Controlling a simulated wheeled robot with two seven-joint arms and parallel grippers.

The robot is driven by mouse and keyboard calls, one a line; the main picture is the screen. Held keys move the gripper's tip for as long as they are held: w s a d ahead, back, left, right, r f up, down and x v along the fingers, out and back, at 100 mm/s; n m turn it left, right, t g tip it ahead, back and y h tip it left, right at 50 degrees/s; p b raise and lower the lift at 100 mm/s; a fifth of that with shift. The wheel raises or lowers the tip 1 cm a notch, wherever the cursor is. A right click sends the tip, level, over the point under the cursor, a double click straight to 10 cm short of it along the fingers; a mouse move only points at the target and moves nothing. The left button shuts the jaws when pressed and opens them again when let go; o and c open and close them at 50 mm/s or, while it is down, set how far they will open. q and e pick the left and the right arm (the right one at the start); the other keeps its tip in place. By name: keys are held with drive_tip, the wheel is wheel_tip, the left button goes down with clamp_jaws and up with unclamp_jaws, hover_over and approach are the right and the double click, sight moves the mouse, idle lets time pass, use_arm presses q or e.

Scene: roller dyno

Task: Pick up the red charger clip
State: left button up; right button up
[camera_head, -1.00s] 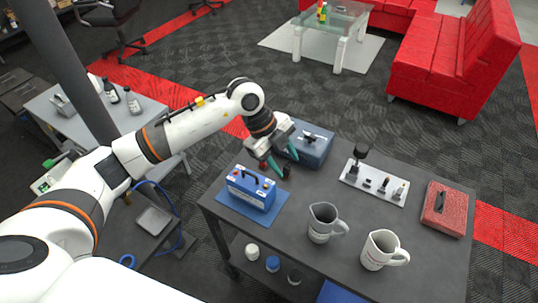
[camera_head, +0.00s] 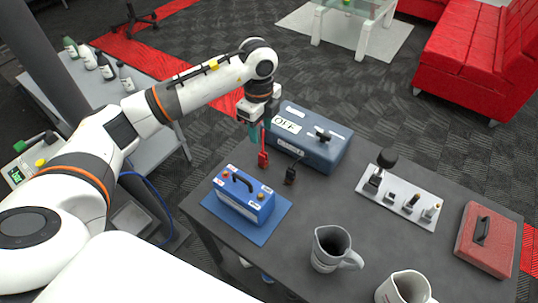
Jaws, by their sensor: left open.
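The red charger clip (camera_head: 263,159) stands on the dark table, in front of the left end of the blue charger box (camera_head: 325,151) marked OFF. The black clip (camera_head: 291,175) is to its right and nearer. My left gripper (camera_head: 258,135) points down with its teal fingers open, just above the red clip in the picture. I cannot tell whether a finger touches it. The clip's upper end is partly close to or behind the fingers. My right gripper is not in view.
A blue battery (camera_head: 243,197) with a handle sits on a blue mat (camera_head: 272,226), nearer than the clips. A grey mug (camera_head: 330,250), a white mug (camera_head: 405,289), a white plate of parts (camera_head: 400,197) and a red box (camera_head: 486,238) occupy the right side.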

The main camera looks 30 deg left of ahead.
sight(262, 152)
use_arm(q)
drive_tip(key=f, duration=0.2)
drive_tip(key=f+p, duration=0.1)
drive_tip(key=d+f, duration=0.1)
drive_tip(key=f, duration=0.1)
drive_tip(key=shift+s+f, duration=0.2)
drive_tip(key=shift+f, duration=0.1)
drive_tip(key=shift+a+f, duration=0.1)
drive_tip(key=shift+f, duration=0.25)
drive_tip(key=f, duration=0.1)
drive_tip(key=f+p, duration=0.1)
drive_tip(key=f, duration=0.2)
drive_tip(key=shift+s+a+f+p, duration=0.1)
drive_tip(key=shift+s+p, duration=0.15)
drive_tip(key=shift+p, duration=0.1)
drive_tip(key=shift+w+f, duration=0.1)
drive_tip(key=shift+f, duration=0.3)
drive_tip(key=shift+c, duration=0.4)
clamp_jaws()
drive_tip(key=shift+r, duration=0.1)
